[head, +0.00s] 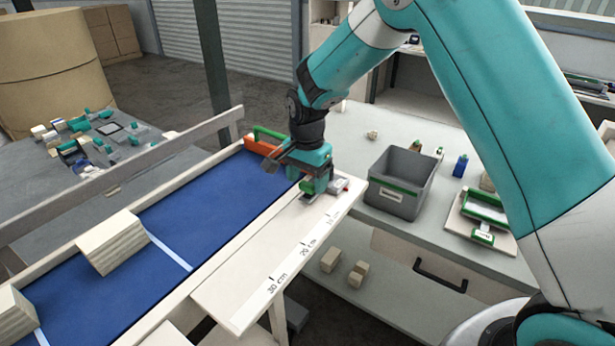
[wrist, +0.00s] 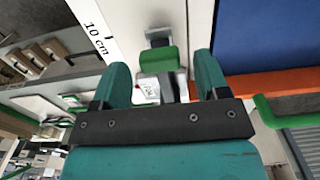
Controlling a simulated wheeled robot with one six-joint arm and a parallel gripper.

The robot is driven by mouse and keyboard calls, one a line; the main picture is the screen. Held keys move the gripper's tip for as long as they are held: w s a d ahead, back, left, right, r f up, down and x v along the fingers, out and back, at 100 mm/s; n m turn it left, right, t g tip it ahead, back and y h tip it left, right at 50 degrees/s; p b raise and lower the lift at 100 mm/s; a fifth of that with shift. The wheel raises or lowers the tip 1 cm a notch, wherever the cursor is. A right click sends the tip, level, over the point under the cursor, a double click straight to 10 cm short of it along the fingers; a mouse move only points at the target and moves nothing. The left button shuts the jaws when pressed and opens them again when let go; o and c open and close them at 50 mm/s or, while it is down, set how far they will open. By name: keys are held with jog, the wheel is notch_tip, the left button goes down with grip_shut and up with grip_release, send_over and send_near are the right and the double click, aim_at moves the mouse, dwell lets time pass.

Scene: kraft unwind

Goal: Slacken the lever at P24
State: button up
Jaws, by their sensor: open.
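A small clamp with a green lever (wrist: 158,58) sits on the pale ruled board near its 10 cm mark. In the wrist view the lever lies between my two fingers, with a grey body and a small white label below it. The label is too small to read, so I cannot confirm P24. My gripper (wrist: 163,78) is open around the lever, with a visible gap on both sides. In the head view my gripper (head: 316,184) is low over the board's far end and partly hides the clamp (head: 338,185).
An orange bar (head: 262,147) with a green handle (head: 268,132) crosses the blue belt's far end beside my gripper. The ruled board (head: 262,262) runs towards the front. Wooden blocks (head: 112,243) lie on the belt. A grey bin (head: 399,182) stands to the right.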

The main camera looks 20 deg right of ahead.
jog(key=shift+f, duration=0.55)
grip_shut()
jog(key=shift+s, duration=0.1)
